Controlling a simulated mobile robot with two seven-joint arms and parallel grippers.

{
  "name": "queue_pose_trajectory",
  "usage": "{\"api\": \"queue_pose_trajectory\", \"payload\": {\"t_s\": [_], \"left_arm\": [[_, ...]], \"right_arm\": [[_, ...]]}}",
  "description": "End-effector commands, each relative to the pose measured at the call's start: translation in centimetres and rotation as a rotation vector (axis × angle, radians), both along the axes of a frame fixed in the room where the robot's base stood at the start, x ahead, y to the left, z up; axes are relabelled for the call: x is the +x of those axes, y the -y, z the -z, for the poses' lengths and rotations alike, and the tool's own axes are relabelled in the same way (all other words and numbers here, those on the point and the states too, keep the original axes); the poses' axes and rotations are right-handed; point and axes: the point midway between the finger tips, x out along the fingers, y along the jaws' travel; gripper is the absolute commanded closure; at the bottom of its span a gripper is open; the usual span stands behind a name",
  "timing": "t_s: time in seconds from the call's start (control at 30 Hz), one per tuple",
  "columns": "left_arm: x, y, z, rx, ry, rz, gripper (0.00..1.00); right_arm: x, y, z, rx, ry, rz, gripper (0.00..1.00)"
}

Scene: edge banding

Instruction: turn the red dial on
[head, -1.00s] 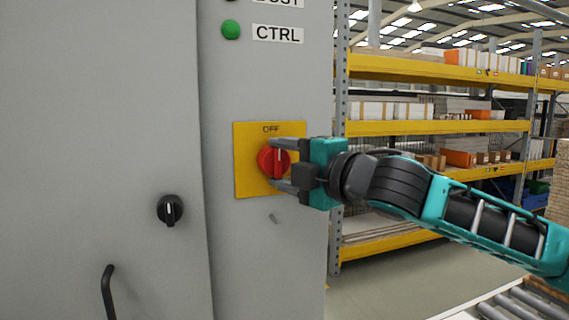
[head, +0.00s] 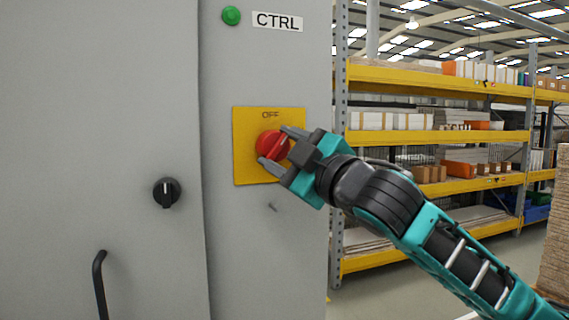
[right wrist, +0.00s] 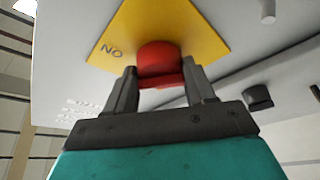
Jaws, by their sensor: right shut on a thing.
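The red dial (head: 270,146) sits on a yellow plate (head: 243,172) on the grey cabinet front in the head view. "OFF" is printed above the dial. My right gripper (head: 279,148) is shut on the dial's handle, one finger on each side, and is tilted together with it. My left gripper is not in view.
A black knob (head: 166,192) and a black handle (head: 101,285) are on the cabinet door at left. A green lamp (head: 231,16) and a CTRL label (head: 277,21) are above the plate. Yellow shelving (head: 438,80) stands behind at right.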

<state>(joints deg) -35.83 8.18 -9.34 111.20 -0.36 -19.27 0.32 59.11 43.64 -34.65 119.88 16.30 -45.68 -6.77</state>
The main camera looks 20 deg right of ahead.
Motion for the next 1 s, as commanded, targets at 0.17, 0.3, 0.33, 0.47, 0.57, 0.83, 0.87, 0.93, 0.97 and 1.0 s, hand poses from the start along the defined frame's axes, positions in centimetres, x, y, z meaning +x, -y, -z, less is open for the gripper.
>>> {"api": "queue_pose_trajectory", "payload": {"t_s": [0.17, 0.3, 0.33, 0.47, 0.57, 0.83, 0.87, 0.93, 0.97, 1.0], "left_arm": [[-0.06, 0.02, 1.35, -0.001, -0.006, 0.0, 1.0], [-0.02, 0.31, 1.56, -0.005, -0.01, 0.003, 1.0], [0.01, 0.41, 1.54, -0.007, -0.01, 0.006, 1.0], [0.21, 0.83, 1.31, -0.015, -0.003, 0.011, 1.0], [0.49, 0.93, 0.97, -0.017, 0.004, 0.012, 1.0], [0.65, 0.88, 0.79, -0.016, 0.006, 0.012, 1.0], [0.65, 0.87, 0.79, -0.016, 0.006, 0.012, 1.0], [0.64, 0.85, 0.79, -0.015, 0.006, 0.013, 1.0], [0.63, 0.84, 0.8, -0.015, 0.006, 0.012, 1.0], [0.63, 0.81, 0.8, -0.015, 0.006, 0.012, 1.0]], "right_arm": [[0.1, -0.12, 0.43, 0.176, -0.009, 0.001, 0.76], [0.11, -0.19, 0.42, 0.31, -0.014, 0.0, 0.76], [0.12, -0.22, 0.44, 0.338, -0.015, 0.001, 0.76], [0.13, -0.28, 0.4, 0.462, -0.019, 0.001, 0.76], [0.13, -0.36, 0.38, 0.553, -0.023, 0.002, 0.76], [0.13, -0.5, 0.29, 0.764, -0.03, 0.003, 0.76], [0.13, -0.5, 0.29, 0.782, -0.029, 0.003, 0.76], [0.13, -0.49, 0.27, 0.822, -0.03, 0.004, 0.76], [0.12, -0.53, 0.26, 0.837, -0.03, 0.003, 0.76], [0.13, -0.54, 0.25, 0.855, -0.03, 0.003, 0.76]]}}
